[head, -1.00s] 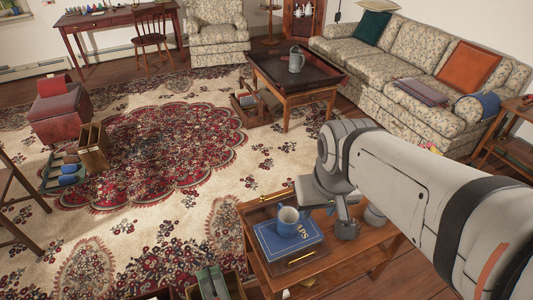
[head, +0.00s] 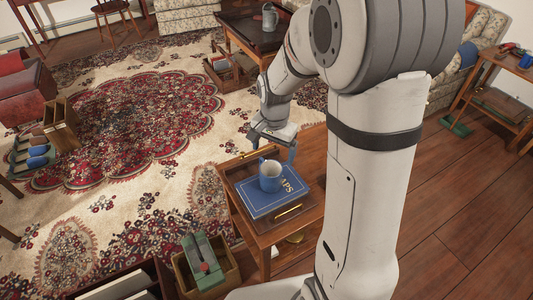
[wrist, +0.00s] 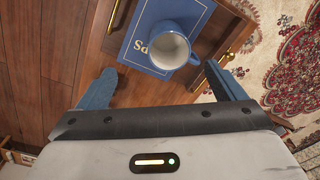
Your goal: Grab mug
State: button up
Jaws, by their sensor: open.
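A blue mug (head: 270,176) with a pale inside stands upright on a blue book (head: 272,197). The book lies in a wooden tray with brass handles (head: 288,211) on a small wooden table (head: 262,236). In the wrist view the mug (wrist: 168,47) is ahead of the fingers, with its handle toward the right finger. My gripper (head: 274,148) is just above and behind the mug in the head view. In the wrist view its two blue fingers (wrist: 163,86) are wide apart with nothing between them.
Wooden boxes, one holding a green object (head: 202,259), stand on the floor left of the table. A grey pitcher (head: 269,18) stands on a dark table at the back. Patterned rug (head: 130,135) lies open to the left. Bare wood floor is at right.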

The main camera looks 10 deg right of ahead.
jog(key=m+b, duration=0.1)
jog(key=m, duration=0.1)
send_near(271, 171)
jog(key=s+a+r, duration=0.1)
jog(key=s, duration=0.2)
jog(key=f, duration=0.8)
jog(key=shift+w+d+b, duration=0.25)
jog(key=shift+w+b, duration=0.1)
jog(key=shift+w, duration=0.05)
jog(key=shift+r, duration=0.1)
jog(key=c, duration=1.2)
